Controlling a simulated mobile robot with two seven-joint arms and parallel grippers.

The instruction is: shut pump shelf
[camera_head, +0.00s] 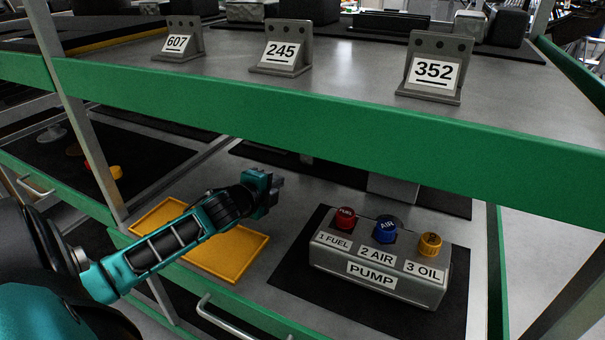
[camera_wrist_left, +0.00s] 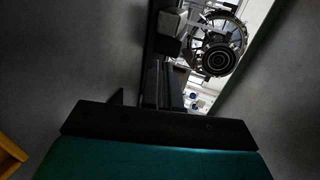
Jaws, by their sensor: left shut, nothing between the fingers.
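The pump shelf (camera_head: 285,268) is a grey surface under the upper deck in the head view, with a silver handle (camera_head: 240,322) at its front edge. On it, the grey PUMP block (camera_head: 350,276) sits on a black mat, with red FUEL, blue AIR and yellow OIL caps seated on top. My left gripper (camera_head: 276,182) reaches over the shelf, left of the block and apart from it. It is shut and empty. The left wrist view shows its dark and teal body (camera_wrist_left: 155,125) along the bottom. How far the shelf stands out is hard to tell. My right gripper is not visible.
A yellow tray (camera_head: 236,262) lies below my left forearm. The upper deck's green edge (camera_head: 300,125) hangs above the shelf; signs 607, 245 and 352 (camera_head: 434,75) stand on that deck. A grey post (camera_head: 83,130) rises left of my arm. A round fan (camera_wrist_left: 217,50) shows in the wrist view.

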